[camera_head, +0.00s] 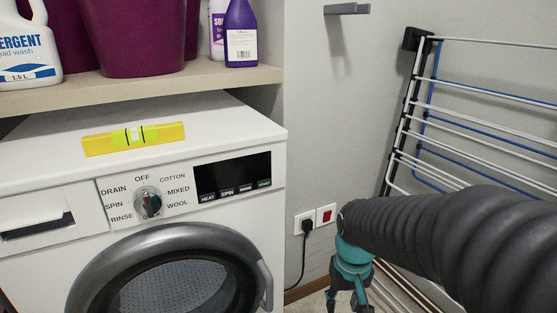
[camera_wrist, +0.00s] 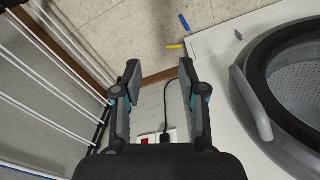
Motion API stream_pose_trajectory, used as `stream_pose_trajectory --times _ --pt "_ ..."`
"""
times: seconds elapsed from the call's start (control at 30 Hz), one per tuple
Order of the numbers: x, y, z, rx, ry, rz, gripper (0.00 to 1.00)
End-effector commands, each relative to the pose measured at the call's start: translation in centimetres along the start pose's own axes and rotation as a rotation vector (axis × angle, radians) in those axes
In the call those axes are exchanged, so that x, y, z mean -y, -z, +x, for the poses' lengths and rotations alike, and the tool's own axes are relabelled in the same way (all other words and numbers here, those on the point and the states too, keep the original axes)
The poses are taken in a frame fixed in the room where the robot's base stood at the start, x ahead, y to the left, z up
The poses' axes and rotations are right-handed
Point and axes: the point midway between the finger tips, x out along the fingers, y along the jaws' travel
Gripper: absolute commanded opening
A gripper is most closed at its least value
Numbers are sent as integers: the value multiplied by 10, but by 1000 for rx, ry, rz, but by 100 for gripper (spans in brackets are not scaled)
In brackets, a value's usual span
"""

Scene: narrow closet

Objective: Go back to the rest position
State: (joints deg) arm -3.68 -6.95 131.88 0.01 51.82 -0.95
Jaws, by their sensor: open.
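My gripper (camera_head: 348,300) hangs at the lower right of the head view, beside the washing machine (camera_head: 60,155) and below the wall socket. In the wrist view my gripper (camera_wrist: 160,68) has its two fingers spread apart with nothing between them. Between and beyond the fingers lie the tiled floor (camera_wrist: 120,40) and the wall. My arm reaches in from the right of the head view and hides part of the drying rack (camera_head: 470,120).
A yellow spirit level (camera_head: 134,138) lies on the washer. Bottles and purple tubs (camera_head: 135,35) stand on the shelf (camera_head: 140,85) above. A plug and cord hang from the socket (camera_head: 315,219). A blue clip (camera_wrist: 185,22) and yellow clip (camera_wrist: 175,46) lie on the floor.

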Motion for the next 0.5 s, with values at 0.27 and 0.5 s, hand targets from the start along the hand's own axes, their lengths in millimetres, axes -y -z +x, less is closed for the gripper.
stream_pose_trajectory --times 0.27,0.5 --pt "-6 -52 -59 -152 -4 42 41" --pt "-9 -86 -102 -301 -12 61 41"
